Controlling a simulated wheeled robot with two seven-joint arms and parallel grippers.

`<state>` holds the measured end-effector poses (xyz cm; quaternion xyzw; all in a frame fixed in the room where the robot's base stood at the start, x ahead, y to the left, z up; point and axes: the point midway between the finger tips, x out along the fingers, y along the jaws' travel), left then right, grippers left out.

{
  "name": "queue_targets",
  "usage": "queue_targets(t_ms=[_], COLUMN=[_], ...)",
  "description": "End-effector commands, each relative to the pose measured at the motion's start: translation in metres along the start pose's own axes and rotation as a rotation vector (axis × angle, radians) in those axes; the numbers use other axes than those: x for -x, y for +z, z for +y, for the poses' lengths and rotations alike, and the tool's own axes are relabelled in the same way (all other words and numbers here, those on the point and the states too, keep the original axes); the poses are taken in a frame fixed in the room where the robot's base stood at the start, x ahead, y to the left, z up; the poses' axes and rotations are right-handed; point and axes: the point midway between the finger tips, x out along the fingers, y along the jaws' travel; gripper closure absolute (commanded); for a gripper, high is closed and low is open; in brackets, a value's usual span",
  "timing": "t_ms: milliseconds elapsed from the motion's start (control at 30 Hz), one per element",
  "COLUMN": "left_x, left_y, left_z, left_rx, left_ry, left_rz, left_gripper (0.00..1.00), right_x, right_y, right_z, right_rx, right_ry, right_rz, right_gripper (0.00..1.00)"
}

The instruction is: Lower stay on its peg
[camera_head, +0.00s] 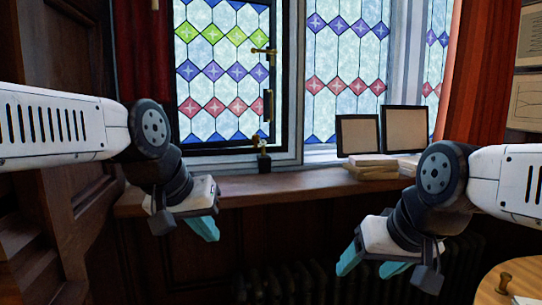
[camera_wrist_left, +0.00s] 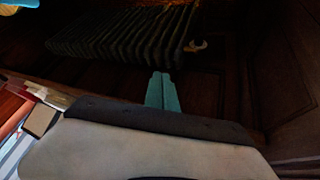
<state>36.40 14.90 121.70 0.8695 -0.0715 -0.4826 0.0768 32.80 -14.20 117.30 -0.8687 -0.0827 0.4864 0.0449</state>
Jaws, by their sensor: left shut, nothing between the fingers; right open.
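The stained-glass casement window (camera_head: 222,75) stands at the back. On its right frame are a brass handle (camera_head: 263,50) and a dark upright bar (camera_head: 268,105). A small dark fitting with a brass top (camera_head: 264,158) stands at the sill below; I cannot tell which part is the stay and which is its peg. My left gripper (camera_head: 207,229) is shut and empty, below and left of the fitting, in front of the sill; its closed teal fingers show in the left wrist view (camera_wrist_left: 161,92). My right gripper (camera_head: 370,268) is open and empty, low at the right.
The wooden sill (camera_head: 235,188) carries stacked books (camera_head: 371,167) and two dark-framed panels (camera_head: 357,134) at the right. A ribbed radiator (camera_head: 290,283) is below the sill. Red curtains (camera_head: 473,75) hang at both sides. A round wooden table (camera_head: 515,280) is at lower right.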

Motion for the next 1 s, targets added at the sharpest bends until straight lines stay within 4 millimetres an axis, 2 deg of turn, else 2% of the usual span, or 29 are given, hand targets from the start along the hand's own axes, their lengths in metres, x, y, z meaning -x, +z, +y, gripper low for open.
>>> queue_targets(t_ms=[33, 200, 367, 500, 600, 700, 833, 1000], left_x=[0.007, 0.03, 0.043, 0.051, 0.056, 0.062, 0.066, 0.062], left_y=[-0.031, -0.14, -0.232, -0.301, -0.338, -0.362, -0.378, -0.383], left_z=[0.001, -0.001, 0.003, 0.018, 0.034, 0.051, 0.067, 0.069], left_rx=[0.028, 0.173, 0.306, 0.41, 0.471, 0.514, 0.547, 0.561], left_ry=[0.006, -0.006, -0.05, -0.103, -0.139, -0.164, -0.182, -0.189], left_rz=[0.005, 0.025, 0.059, 0.112, 0.157, 0.199, 0.235, 0.248], left_gripper=[1.0, 1.0, 1.0, 1.0, 1.0, 1.0, 1.0, 1.0], right_x=[0.0, 0.0, 0.0, 0.0, 0.0, 0.0, 0.0, 0.0], right_y=[0.0, 0.0, 0.0, 0.0, 0.0, 0.0, 0.0, 0.0], right_z=[0.0, 0.0, 0.0, 0.0, 0.0, 0.0, 0.0, 0.0], right_rx=[0.0, 0.0, 0.0, 0.0, 0.0, 0.0, 0.0, 0.0], right_ry=[0.0, 0.0, 0.0, 0.0, 0.0, 0.0, 0.0, 0.0], right_rz=[0.0, 0.0, 0.0, 0.0, 0.0, 0.0, 0.0, 0.0], right_gripper=[0.33, 0.33, 0.33, 0.33, 0.33, 0.33, 0.33, 0.33])
